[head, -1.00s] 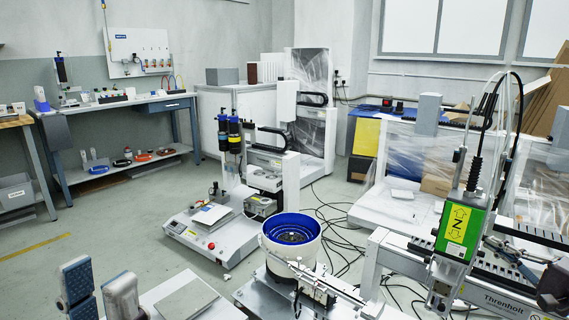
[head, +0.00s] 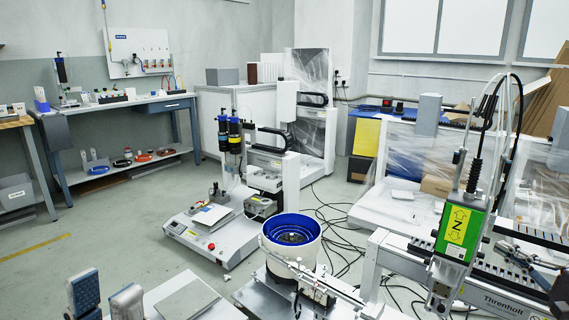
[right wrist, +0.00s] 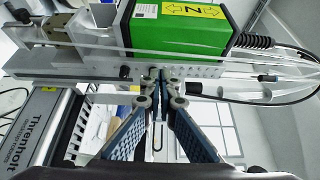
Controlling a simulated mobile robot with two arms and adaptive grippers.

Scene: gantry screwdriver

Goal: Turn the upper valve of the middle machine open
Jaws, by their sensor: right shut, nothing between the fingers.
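A gantry machine marked "Threnholt" (head: 500,301) stands at the right, with a green box marked Z (head: 460,232) on its upright. A second machine (head: 265,165) with blue-topped cylinders stands at the centre. I cannot clearly make out a valve on either. My right gripper (right wrist: 161,75) is shut and empty, its fingertips close to the metal plate under the green box; I cannot tell if they touch. In the head view it is only partly visible at the right edge. My left gripper (head: 105,290) is at the lower left, its fingers apart and empty.
A white bowl feeder with a blue inside (head: 291,238) stands in front. Cables (head: 335,215) lie on the floor behind it. Plastic-wrapped equipment (head: 415,160) stands at the back right. A workbench (head: 120,105) is at the back left. The floor at the left (head: 110,225) is clear.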

